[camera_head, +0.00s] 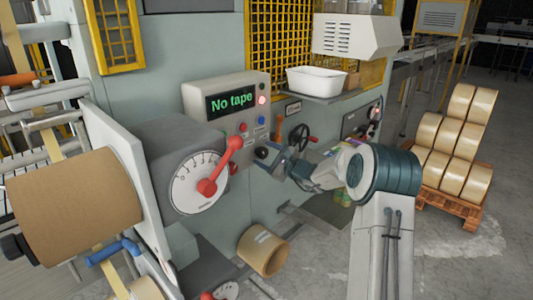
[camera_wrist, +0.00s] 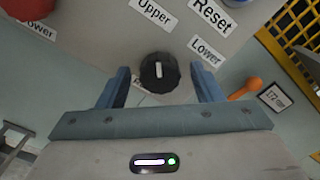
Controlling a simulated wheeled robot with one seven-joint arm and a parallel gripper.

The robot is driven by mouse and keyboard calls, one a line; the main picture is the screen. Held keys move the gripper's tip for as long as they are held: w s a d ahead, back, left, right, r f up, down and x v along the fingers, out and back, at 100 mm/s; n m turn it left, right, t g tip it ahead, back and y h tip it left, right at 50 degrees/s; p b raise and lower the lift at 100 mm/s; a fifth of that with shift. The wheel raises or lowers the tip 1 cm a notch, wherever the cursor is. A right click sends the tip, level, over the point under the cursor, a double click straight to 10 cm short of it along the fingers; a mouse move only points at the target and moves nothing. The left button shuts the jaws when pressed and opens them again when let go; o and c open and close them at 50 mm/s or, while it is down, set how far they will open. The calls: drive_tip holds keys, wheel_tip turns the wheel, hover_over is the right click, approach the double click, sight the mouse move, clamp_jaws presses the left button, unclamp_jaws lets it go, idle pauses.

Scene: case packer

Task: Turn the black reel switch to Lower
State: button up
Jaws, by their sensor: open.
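The black reel switch (camera_wrist: 159,74) is a round ribbed knob with a white mark, on the grey panel. In the wrist view it sits between my gripper's (camera_wrist: 160,68) two blue fingers, which are open with a gap on each side. The white mark points nearly straight up in that view, between the Upper label (camera_wrist: 153,12) and the Lower label (camera_wrist: 206,51). In the head view my gripper (camera_head: 272,157) is at the panel's lower right, close to the knob.
The panel's display (camera_head: 231,100) reads "No tape". A red lever (camera_head: 222,165) on a round dial stands left of my gripper. A white bin (camera_head: 316,80) sits on a shelf above.

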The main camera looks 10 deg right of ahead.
drive_tip(key=shift+c, duration=0.3)
drive_tip(key=c, duration=0.9)
drive_tip(key=shift+c, duration=0.2)
drive_tip(key=shift+m, duration=0.4)
drive_tip(key=m+b, duration=0.1)
drive_tip(key=m, duration=0.1)
drive_tip(key=shift+m, duration=0.4)
drive_tip(key=m, duration=0.4)
drive_tip(key=shift+r+m+p, duration=0.1)
drive_tip(key=shift+m+p, duration=0.2)
drive_tip(key=m+p, duration=0.2)
drive_tip(key=m, duration=0.3)
drive_tip(key=shift+r+p, duration=0.1)
drive_tip(key=shift+p, duration=0.2)
drive_tip(key=shift+m+p, duration=0.75)
drive_tip(key=shift+m, duration=0.55)
